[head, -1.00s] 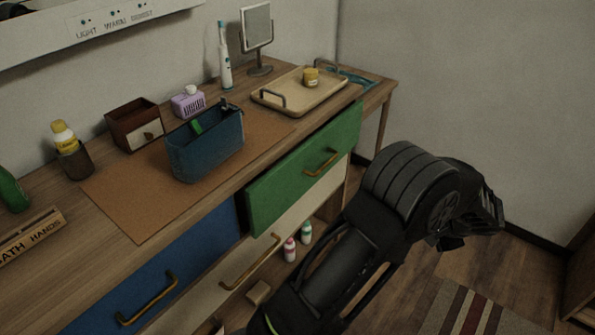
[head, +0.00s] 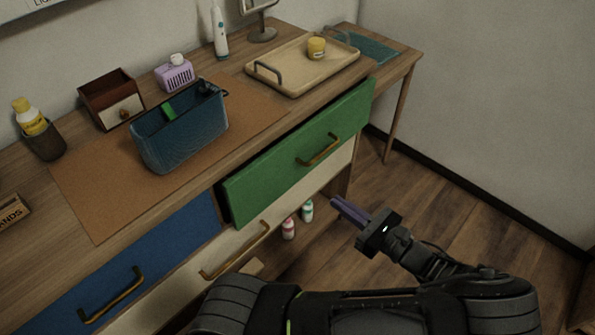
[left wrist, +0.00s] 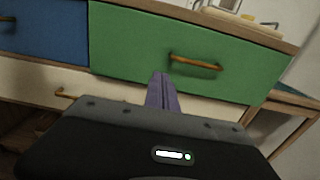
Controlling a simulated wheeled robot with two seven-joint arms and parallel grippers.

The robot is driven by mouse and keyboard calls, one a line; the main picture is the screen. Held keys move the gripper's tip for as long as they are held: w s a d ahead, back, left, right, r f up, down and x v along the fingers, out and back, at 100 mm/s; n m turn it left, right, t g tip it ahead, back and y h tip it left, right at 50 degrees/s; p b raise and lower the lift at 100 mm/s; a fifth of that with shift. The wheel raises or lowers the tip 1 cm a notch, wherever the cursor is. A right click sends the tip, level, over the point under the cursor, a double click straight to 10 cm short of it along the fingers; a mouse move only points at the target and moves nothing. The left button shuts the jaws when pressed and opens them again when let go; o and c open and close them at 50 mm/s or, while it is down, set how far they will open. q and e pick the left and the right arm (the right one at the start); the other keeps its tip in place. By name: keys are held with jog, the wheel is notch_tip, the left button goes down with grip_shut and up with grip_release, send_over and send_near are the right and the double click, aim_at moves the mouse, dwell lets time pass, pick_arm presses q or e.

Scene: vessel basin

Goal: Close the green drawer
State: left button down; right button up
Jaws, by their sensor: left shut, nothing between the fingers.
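The green drawer (head: 280,165) is at the right end of the dresser and stands out a little from the front, with a dark gap at its left side. Its brass handle (head: 319,150) is on its front. My left gripper (head: 338,205), with purple fingers, is shut and empty, in front of and below the drawer's right part, apart from it. In the left wrist view the green drawer (left wrist: 130,45) lies ahead, and the shut fingers (left wrist: 162,80) point toward its front, below and left of the handle (left wrist: 195,62). My right gripper is not in view.
A blue drawer (head: 150,265) and a cream drawer (head: 325,180) are beside and below the green one. A tray (head: 290,75), blue basket (head: 180,140) and small wooden box (head: 100,90) stand on top. Small bottles (head: 289,228) stand underneath. Open floor lies at the right.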

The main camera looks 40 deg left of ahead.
aim_at(289, 167)
pick_arm(q)
jog(key=a, duration=1.4)
jog(key=shift+s, duration=0.15)
jog(key=a+p, duration=0.1)
jog(key=a, duration=0.3)
jog(key=shift+r, duration=0.15)
dwell(0.3)
